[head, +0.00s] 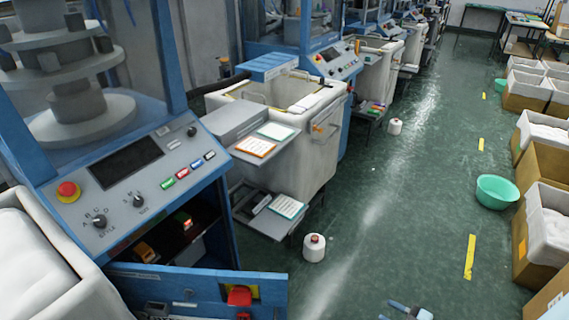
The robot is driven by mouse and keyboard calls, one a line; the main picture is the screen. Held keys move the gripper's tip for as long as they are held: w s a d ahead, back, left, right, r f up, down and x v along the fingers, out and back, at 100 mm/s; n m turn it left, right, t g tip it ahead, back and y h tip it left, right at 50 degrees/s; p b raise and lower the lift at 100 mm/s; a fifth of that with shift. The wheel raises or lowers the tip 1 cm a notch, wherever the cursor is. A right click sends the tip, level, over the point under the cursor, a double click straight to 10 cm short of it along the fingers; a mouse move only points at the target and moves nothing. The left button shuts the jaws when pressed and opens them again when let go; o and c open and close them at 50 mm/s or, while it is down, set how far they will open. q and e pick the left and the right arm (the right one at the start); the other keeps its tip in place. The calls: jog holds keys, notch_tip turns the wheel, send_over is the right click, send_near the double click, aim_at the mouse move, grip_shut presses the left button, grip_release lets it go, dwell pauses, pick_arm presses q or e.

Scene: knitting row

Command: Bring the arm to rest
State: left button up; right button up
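My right gripper (388,310) shows at the bottom edge, right of centre, over the green floor. Its two blue-tipped fingers point left and stand apart, with nothing seen between them. The frame cuts off most of it and its arm. My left gripper is not in view.
A knitting machine (150,165) with a control panel stands at the left, its lower blue drawer (195,288) open. White bins (318,140) and more machines line the left. A yarn cone (314,248) and a green basin (497,190) sit on the floor.

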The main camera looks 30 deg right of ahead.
jog(key=w+a+r+m+g+h, duration=0.1)
jog(key=w+a+m+g, duration=0.15)
jog(key=a, duration=1.05)
jog(key=w+a+r+m+g, duration=0.1)
jog(key=a+m+g, duration=0.15)
jog(key=a, duration=1.15)
pick_arm(q)
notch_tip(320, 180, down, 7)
jog(key=b, duration=1.1)
pick_arm(e)
notch_tip(320, 180, down, 6)
jog(key=f, duration=0.1)
pick_arm(q)
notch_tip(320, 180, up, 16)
jog(key=p, duration=2)
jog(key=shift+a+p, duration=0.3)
jog(key=shift+p, duration=0.1)
pick_arm(e)
notch_tip(320, 180, up, 16)
jog(key=d, duration=0.1)
jog(key=shift+d+r+h, duration=0.15)
jog(key=shift+r+h, duration=0.1)
jog(key=shift+h, duration=0.05)
